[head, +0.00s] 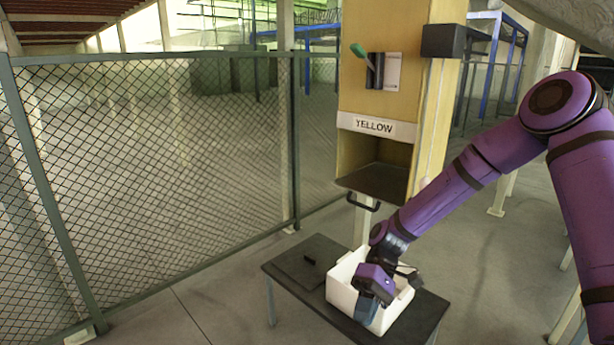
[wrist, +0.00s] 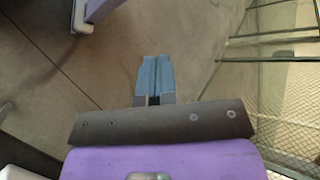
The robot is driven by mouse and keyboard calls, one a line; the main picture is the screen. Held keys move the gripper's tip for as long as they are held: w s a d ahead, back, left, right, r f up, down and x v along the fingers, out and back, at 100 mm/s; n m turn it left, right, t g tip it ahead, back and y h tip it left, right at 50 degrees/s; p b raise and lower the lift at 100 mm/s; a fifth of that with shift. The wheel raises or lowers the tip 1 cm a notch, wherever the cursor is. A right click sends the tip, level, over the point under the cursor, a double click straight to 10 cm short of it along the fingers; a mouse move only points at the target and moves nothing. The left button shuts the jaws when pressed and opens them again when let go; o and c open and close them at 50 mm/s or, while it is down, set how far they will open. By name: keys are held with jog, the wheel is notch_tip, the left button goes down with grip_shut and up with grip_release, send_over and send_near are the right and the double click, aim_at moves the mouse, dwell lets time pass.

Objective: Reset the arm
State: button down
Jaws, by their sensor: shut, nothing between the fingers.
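My purple arm reaches in from the right in the head view. My gripper (head: 367,312) has blue fingers and appears in front of the white bin (head: 341,293), covering part of it. In the wrist view the blue fingertips (wrist: 155,68) are together with nothing between them, and bare floor lies beyond them. How high the gripper is above the bin is hard to tell.
The bin stands on a dark table (head: 283,263) with a small black item (head: 309,260). Behind is a wooden dispenser post (head: 428,140) with a YELLOW label (head: 374,126), a green-topped lever (head: 358,51) and an open dark tray (head: 375,182). A mesh fence (head: 170,160) runs along the left.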

jog(key=s+d+r+m+t+h, duration=0.25)
jog(key=d+r+t, duration=0.2)
jog(key=r, duration=0.45)
jog(key=s+d+r+m+t+h, duration=0.1)
jog(key=d+r+t+h, duration=0.25)
jog(key=d+r, duration=0.45)
jog(key=s+d+r+m+t, duration=0.2)
jog(key=s+d+r+t, duration=0.1)
jog(key=s+r, duration=0.4)
jog(key=s+d+r+m+t, duration=0.2)
jog(key=s+d+r+t, duration=0.1)
jog(key=s+r, duration=0.4)
jog(key=shift+s+t, duration=0.2)
jog(key=shift+t, duration=0.7)
